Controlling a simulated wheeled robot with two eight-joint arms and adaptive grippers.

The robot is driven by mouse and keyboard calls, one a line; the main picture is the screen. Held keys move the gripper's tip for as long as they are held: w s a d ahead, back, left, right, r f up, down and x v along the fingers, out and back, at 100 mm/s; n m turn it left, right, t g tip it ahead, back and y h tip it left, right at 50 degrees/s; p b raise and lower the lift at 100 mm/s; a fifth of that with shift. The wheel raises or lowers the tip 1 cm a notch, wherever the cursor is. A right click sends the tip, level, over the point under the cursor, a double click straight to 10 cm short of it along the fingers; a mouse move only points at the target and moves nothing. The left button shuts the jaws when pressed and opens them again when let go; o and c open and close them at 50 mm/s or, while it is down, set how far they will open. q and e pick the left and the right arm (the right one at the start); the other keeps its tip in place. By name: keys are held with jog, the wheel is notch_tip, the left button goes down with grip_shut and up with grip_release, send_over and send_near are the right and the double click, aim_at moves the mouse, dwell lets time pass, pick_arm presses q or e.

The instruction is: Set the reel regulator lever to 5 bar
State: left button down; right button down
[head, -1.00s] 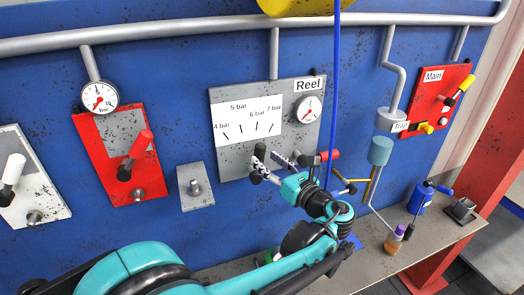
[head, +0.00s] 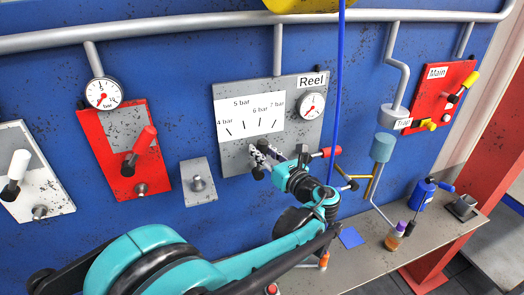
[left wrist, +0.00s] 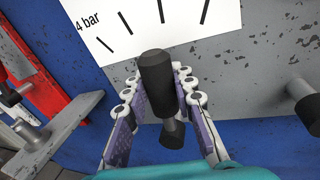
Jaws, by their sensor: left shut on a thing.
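My right gripper is not in view.
A blue hose (head: 336,80) hangs right of the panel, near a red-handled fitting (head: 326,152). Left are a red panel (head: 118,130) and a white panel (head: 35,145) with levers. Right is the red Main panel (head: 440,95). A shelf (head: 370,262) holds small bottles.

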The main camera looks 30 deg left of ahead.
pick_arm(q)
jog(key=s+n, duration=0.1)
jog(key=s+a+n+h, duration=0.1)
jog(key=n, duration=0.1)
jog(key=shift+a, duration=0.3)
jog(key=shift+w, duration=0.1)
jog(key=c, duration=1.2)
grip_release()
jog(key=v, duration=1.2)
